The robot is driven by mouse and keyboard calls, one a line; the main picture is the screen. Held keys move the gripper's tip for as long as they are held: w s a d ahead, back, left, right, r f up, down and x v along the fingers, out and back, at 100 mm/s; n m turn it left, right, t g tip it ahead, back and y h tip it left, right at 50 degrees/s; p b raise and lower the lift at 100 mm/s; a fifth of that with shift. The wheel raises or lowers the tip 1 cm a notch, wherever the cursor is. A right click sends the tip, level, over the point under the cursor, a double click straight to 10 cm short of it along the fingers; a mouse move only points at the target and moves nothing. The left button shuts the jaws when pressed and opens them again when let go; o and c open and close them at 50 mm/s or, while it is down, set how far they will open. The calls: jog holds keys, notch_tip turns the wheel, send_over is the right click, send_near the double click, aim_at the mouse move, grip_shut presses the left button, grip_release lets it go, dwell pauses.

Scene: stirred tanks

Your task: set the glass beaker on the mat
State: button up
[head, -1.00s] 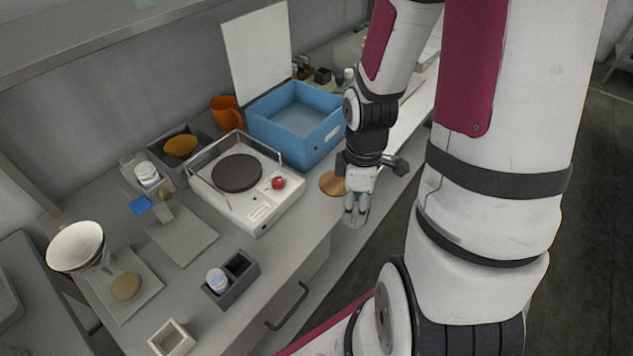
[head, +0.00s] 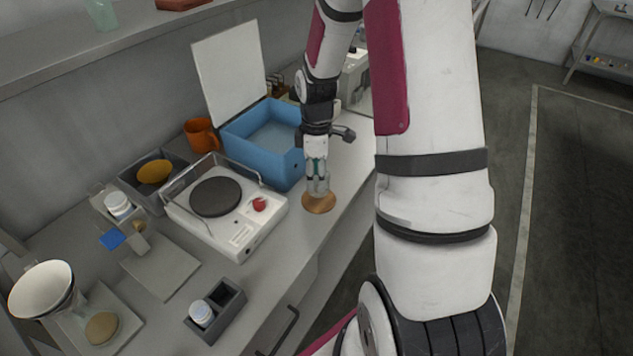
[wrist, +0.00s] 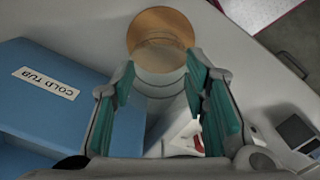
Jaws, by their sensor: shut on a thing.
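The clear glass beaker (head: 318,187) is upright in my gripper (head: 316,170), directly over the round brown mat (head: 311,208). In the wrist view the beaker (wrist: 160,82) sits between the green finger pads of my gripper (wrist: 163,97). Its base overlaps the near half of the mat (wrist: 160,18). I cannot tell whether the base touches the mat or hangs just above it. The fingers hide part of the beaker.
The blue tub (head: 285,172) stands close left of the beaker, labelled COLD TUB in the wrist view (wrist: 55,95). A hotplate with a red knob (head: 240,232) stands in front of the tub. The bench's front edge is close to the mat's right side.

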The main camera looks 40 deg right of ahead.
jog(key=shift+f, duration=1.45)
jog(key=shift+f, duration=0.2)
jog(key=o, duration=1.3)
jog(key=shift+r, duration=0.1)
notch_tip(320, 180, up, 12)
jog(key=s+a+r+m+t+h, duration=0.15)
jog(key=s+a+r+m, duration=0.3)
jog(key=a+r, duration=0.6)
jog(key=s+a+r+m+t, duration=0.2)
jog(key=s+a+r, duration=0.1)
jog(key=s, duration=0.4)
jog(key=s+a+r+m+t+y, duration=0.1)
jog(key=s+a+r+m, duration=0.2)
jog(key=s, duration=0.3)
jog(key=shift+s+a+r+t, duration=0.35)
jog(key=shift+a+r, duration=0.15)
jog(key=shift+r, duration=0.3)
